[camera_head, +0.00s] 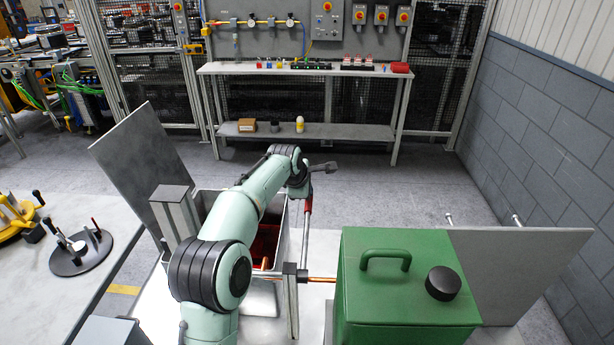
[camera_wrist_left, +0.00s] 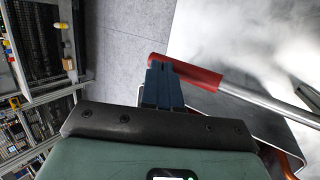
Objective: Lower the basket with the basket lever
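The basket lever (camera_head: 308,208) is a metal rod with a red handle, standing up at the right side of an open metal tank (camera_head: 283,240). Its red handle (camera_wrist_left: 200,77) also shows in the left wrist view. The inside of the tank looks reddish; my left arm covers much of it and I cannot make out the basket clearly. My left gripper (camera_head: 326,167) is just above the handle's top. In the left wrist view its dark fingers (camera_wrist_left: 162,85) are together with no gap, overlapping the handle's end; no grip on it shows. My right gripper is out of view.
A green box (camera_head: 405,290) with a handle and black knob stands right of the tank. A grey lid panel (camera_head: 140,165) leans up at left, another panel (camera_head: 515,270) at right. A bench (camera_head: 310,70) stands at the back, with open floor before it.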

